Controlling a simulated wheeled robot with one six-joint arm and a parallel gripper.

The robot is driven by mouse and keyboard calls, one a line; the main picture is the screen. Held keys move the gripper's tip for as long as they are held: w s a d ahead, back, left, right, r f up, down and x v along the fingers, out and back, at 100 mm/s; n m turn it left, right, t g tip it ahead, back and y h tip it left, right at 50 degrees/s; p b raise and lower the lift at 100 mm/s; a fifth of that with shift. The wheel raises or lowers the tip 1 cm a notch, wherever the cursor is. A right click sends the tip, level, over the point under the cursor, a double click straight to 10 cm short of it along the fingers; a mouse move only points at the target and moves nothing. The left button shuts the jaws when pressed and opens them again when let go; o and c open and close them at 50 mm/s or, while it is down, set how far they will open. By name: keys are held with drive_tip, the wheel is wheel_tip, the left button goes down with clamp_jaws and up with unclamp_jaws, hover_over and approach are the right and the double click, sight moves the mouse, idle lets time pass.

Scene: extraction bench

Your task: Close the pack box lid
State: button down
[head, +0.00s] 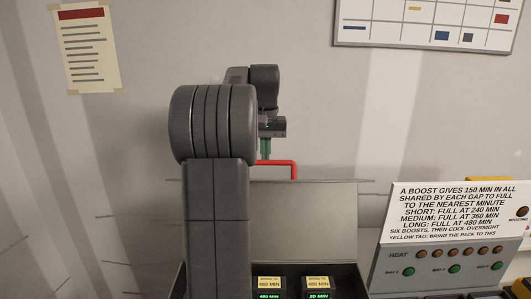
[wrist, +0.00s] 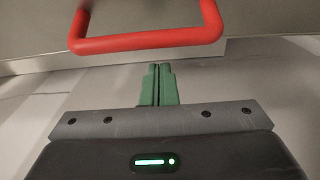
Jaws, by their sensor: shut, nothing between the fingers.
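The pack box lid (head: 310,215) is a grey panel standing open, raised at the back of the box, in the head view. A red bar handle (head: 284,163) rises at its top edge; it also shows large at the top of the wrist view (wrist: 150,41). My gripper (head: 265,148) has green fingers, shut together and empty, just above the handle in the head view. In the wrist view its fingertips (wrist: 158,68) are close to the red bar, with a small gap in the picture. My arm hides the lid's left part.
In the box, two packs with yellow tags (head: 269,283) (head: 318,282) and green displays show at the bottom. A heater panel (head: 440,258) with a white sign (head: 460,208) stands at the right. A plain wall with posters is behind.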

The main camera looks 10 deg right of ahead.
drive_tip(key=shift+s+a+r, duration=0.15)
drive_tip(key=shift+s+r, duration=0.15)
drive_tip(key=shift+s, duration=0.55)
drive_tip(key=shift+s+a, duration=0.1)
